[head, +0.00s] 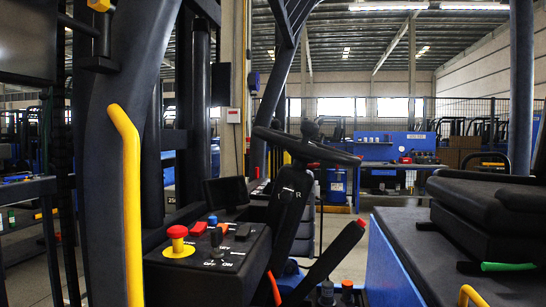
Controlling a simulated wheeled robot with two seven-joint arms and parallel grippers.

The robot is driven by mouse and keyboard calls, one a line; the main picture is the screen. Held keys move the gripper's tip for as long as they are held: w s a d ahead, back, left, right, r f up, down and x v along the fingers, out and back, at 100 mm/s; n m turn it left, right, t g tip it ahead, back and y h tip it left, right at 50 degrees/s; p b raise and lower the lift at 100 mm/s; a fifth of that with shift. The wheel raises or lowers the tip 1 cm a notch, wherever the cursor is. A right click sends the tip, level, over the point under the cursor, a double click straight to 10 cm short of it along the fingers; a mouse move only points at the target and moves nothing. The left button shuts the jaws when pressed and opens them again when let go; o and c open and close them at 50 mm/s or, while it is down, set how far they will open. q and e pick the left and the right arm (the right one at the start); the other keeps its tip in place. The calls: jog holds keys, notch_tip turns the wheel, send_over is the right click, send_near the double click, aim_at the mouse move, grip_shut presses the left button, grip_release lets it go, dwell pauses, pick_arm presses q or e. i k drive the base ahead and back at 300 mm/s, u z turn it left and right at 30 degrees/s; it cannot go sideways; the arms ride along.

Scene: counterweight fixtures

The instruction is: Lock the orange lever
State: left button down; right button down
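A dark lever with an orange-red tip (361,224) slants up to the right, low in the middle of the head view, right of the steering column. A thin orange piece (273,288) stands at the bottom edge beside the control console. I cannot tell for sure which of these is the orange lever, and neither shows clearly whether it is locked. The lower ends of both are hidden or cut off by the frame. Neither of my grippers is in view.
A dark console (215,262) carries a red mushroom button (177,232) and several small knobs. A steering wheel (305,148) stands behind it. A yellow grab bar (130,205) rises at left. A black seat (487,205) fills the right. Open floor shows beyond.

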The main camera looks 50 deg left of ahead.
aim_at(278, 298)
jog(key=u, duration=2.7)
jog(key=k, duration=0.8)
jog(key=z, duration=1.05)
jog(key=i, duration=1)
